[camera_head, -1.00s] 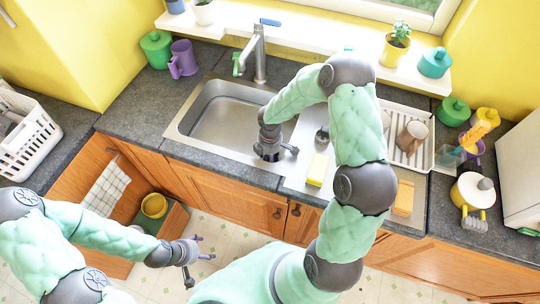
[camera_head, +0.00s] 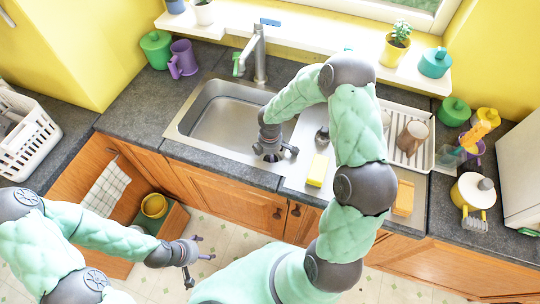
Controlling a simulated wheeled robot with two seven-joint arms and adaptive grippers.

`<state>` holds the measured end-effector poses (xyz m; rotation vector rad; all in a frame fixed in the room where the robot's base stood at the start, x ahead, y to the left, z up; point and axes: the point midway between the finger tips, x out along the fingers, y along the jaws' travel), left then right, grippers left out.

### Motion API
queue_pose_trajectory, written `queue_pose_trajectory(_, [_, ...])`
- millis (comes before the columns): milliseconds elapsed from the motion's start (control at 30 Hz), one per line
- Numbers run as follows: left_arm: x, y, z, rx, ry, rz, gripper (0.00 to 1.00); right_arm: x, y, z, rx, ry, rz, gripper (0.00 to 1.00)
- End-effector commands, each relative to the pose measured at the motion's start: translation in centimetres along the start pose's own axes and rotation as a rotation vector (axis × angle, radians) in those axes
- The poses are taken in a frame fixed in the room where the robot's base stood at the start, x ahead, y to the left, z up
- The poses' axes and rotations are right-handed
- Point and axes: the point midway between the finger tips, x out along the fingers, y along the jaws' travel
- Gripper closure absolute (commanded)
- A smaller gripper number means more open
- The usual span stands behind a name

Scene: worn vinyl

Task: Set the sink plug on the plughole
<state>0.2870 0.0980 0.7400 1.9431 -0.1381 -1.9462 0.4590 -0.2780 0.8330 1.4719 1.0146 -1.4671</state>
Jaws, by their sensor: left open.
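The steel sink basin (camera_head: 226,108) lies below the tap, left of my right arm. Its plughole is not visible. A small dark, rounded item (camera_head: 322,136) sits on the steel drainer just right of my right gripper; I cannot tell whether it is the sink plug. My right gripper (camera_head: 271,156) points down at the basin's right edge, close to the steel; its fingertips are too small to read. My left gripper (camera_head: 193,263) is open and empty, low over the floor in front of the cabinets, away from the sink.
A yellow sponge (camera_head: 317,170) lies on the drainer's front part. A white dish rack (camera_head: 425,155) with a brown mug (camera_head: 411,136) stands right of my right arm. The tap (camera_head: 260,55) rises behind the basin. A white basket (camera_head: 30,140) is at far left.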

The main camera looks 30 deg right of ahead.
Motion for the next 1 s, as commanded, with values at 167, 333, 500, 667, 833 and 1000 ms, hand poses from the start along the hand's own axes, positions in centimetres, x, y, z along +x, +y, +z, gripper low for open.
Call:
queue_pose_trajectory(167, [0.0, 0.0, 0.0, 0.000, 0.000, 0.000, 0.24, 0.1, -0.3, 0.0, -0.001, -0.001, -0.007, 0.00])
queue_pose_trajectory(333, [-0.1, 0.0, 0.0, 0.000, 0.000, 0.000, 0.24, 0.0, -0.3, 0.0, -0.001, -0.001, -0.008, 0.00])
queue_pose_trajectory(500, [-0.6, 0.2, 0.0, 0.000, 0.000, 0.000, 0.24, -0.6, -0.3, 0.0, -0.001, -0.001, -0.007, 0.00])
queue_pose_trajectory(667, [-1.2, 0.4, 0.0, 0.000, 0.000, 0.000, 0.24, -1.4, -0.3, 0.0, 0.000, -0.001, -0.006, 0.00])
queue_pose_trajectory(833, [-1.7, 0.6, 0.1, 0.000, 0.000, 0.000, 0.24, -2.1, -0.3, 0.0, 0.000, -0.001, -0.006, 0.00])
queue_pose_trajectory(1000, [-2.3, 0.8, 0.1, 0.000, 0.000, 0.000, 0.24, -2.9, -0.2, 0.0, 0.000, -0.001, -0.005, 0.00])
